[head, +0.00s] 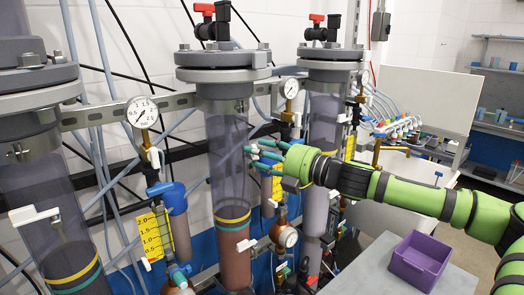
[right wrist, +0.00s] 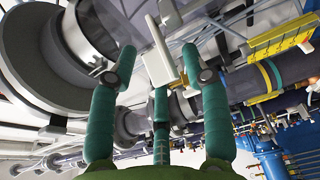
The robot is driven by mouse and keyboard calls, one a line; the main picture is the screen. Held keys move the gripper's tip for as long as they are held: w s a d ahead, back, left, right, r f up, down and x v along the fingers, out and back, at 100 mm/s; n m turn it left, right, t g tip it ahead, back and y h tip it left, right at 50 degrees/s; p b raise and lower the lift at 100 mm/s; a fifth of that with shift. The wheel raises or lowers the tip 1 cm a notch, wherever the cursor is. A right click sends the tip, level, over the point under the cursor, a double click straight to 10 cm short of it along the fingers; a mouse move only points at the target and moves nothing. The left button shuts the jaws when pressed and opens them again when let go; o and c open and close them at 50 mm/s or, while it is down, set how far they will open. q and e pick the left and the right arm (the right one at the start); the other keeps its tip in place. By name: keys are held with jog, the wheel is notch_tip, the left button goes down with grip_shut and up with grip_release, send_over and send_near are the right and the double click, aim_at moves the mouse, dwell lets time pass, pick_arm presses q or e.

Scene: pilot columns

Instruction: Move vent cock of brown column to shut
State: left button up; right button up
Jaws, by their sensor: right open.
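The middle column (head: 236,262) is a clear tube with reddish-brown fill at the bottom and yellow and teal bands around it. On its top cap stands a black valve with a red handle (head: 204,9). A white lever (head: 245,245) sits low on this column. My right gripper (head: 262,156) has its teal fingers spread beside the upper clear part of this column. In the right wrist view the fingers are apart, and a white lever (right wrist: 160,55) shows between and beyond them. I cannot tell which fitting that lever belongs to, or whether a finger touches it. My left gripper is not in view.
Another column (head: 62,215) stands at the left and one (head: 316,190) at the right. Pressure gauges (head: 142,111), hoses and yellow scale plates (head: 155,233) crowd the gaps between them. A purple bin (head: 420,260) sits on a grey surface at the lower right.

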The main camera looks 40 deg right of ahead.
jog(key=shift+c, duration=0.4)
grip_shut()
jog(key=shift+f, duration=0.1)
